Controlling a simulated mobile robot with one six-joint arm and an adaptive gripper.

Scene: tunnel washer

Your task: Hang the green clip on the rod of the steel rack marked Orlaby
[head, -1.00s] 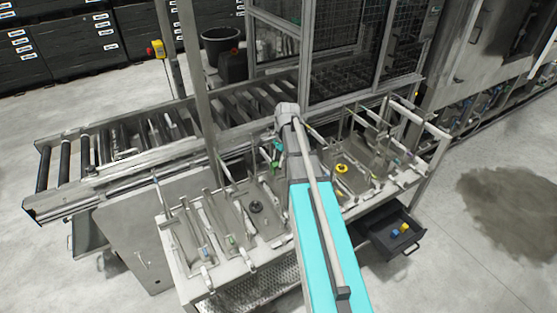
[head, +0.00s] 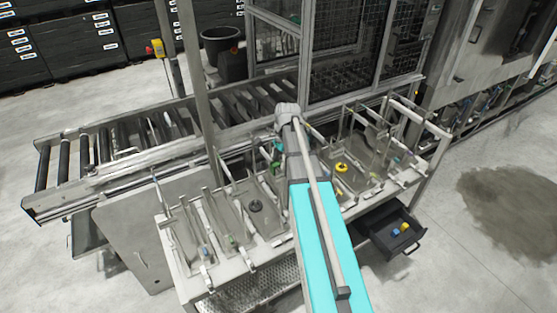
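My turquoise and grey arm reaches over the steel bench, and my gripper (head: 278,150) is small and mostly hidden at its far end. I cannot tell whether it is open or shut. A small green-teal piece (head: 275,168) shows just below the arm's end; I cannot tell whether it is the clip or whether it is held. Another small green piece (head: 233,241) lies among the racks at the left front. Several steel racks with rods stand on the bench, one of them at the left (head: 188,238). No Orlaby mark is readable.
A black disc (head: 256,206) and a yellow ring (head: 342,168) lie on the bench. An open dark drawer (head: 388,232) with blue and yellow pieces juts out at the front right. A roller conveyor (head: 100,150), a post (head: 197,90) and a mesh cage (head: 345,50) stand behind.

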